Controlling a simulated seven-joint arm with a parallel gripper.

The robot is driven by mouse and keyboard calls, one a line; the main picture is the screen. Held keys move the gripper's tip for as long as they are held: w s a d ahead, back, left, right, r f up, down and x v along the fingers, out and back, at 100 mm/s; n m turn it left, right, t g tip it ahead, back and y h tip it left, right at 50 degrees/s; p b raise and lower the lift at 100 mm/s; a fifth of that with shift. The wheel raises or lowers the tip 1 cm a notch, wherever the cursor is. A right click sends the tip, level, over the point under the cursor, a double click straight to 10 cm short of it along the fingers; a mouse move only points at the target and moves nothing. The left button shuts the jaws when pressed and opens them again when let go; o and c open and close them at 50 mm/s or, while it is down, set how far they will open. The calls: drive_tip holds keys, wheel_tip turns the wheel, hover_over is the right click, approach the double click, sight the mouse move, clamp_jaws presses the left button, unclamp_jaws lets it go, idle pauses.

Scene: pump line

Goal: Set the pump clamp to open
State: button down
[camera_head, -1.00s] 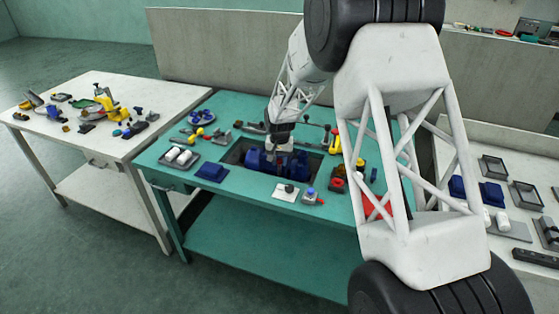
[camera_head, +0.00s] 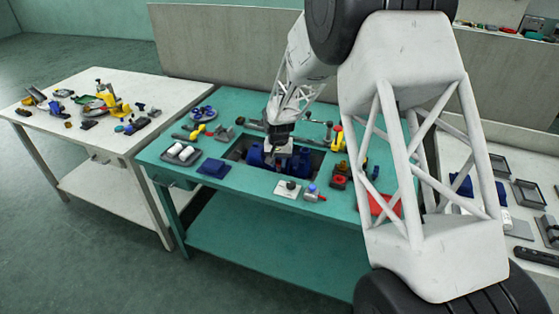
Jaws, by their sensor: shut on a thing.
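A blue pump (camera_head: 257,158) sits in the dark rectangular recess (camera_head: 237,153) of the teal table. My gripper (camera_head: 281,150) points down over the recess, right at the pump. It is shut on a small part at the pump's top, with light grey showing beside the fingers. The held part is too small and too covered to make out, so I cannot tell the pump clamp's shape or setting. My gripper hides part of the pump.
Yellow-handled parts stand farther back. My arm covers the table's right side. The front edge is mostly clear.

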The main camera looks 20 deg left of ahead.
drive_tip(key=shift+s, duration=0.15)
drive_tip(key=c, duration=0.9)
unclamp_jaws()
drive_tip(key=shift+o, duration=0.2)
drive_tip(key=shift+r, duration=3.85)
